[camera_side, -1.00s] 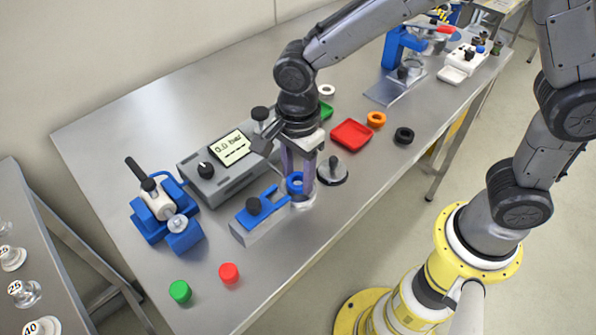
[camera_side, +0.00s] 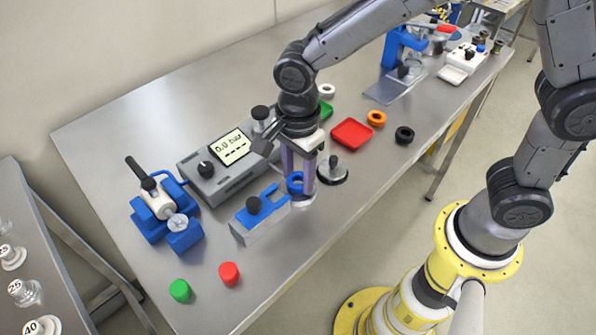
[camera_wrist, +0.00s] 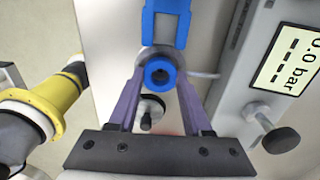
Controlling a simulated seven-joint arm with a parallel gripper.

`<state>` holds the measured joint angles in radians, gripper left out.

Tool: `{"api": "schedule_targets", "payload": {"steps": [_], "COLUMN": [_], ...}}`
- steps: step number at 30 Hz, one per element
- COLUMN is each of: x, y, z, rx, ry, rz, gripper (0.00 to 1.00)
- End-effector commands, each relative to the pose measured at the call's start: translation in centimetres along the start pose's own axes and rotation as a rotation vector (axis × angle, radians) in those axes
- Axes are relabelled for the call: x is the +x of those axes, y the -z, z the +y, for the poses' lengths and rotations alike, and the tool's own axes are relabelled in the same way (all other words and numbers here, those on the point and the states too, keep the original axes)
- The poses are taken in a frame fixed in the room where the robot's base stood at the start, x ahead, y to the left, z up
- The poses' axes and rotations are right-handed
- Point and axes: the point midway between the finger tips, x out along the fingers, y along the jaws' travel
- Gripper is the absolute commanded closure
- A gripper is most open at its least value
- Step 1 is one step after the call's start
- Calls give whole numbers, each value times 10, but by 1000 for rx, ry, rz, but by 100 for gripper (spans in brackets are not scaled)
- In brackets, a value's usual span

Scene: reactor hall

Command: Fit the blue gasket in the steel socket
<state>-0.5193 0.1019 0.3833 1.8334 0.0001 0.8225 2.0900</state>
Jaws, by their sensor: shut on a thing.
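The blue gasket (camera_side: 295,182) is a small blue ring between the fingers of my gripper (camera_side: 301,185). In the wrist view the gasket (camera_wrist: 160,75) is a ring with a dark hole, and my gripper (camera_wrist: 158,88) is shut on it from both sides. The steel socket (camera_side: 303,199) lies right under the fingers and is mostly hidden by them and the ring. I cannot tell whether the ring is in the socket or just above it. A blue forked piece with a black knob (camera_side: 253,205) lies on a grey block beside the socket, its prongs towards the ring.
A grey gauge box (camera_side: 222,168) reading 0.0 bar stands behind. A round plate with a black knob (camera_side: 333,174) stands just right of the gripper. A red tray (camera_side: 351,134), orange ring (camera_side: 376,118) and black ring (camera_side: 404,135) lie farther right. Table front left holds green (camera_side: 180,290) and red caps (camera_side: 229,273).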

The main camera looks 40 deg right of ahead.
Motion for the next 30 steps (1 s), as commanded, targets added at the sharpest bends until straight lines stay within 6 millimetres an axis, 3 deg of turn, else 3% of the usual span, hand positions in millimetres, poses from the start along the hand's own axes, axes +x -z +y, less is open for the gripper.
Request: {"api": "schedule_targets", "payload": {"steps": [24, 25, 30], "x": [9, 9, 8], "y": [0, 0, 0], "z": [0, 0, 0], "rx": [0, 0, 0], "ry": [-1, -1, -1], "rz": [1, 1, 0], "gripper": [100, 45, 16]}}
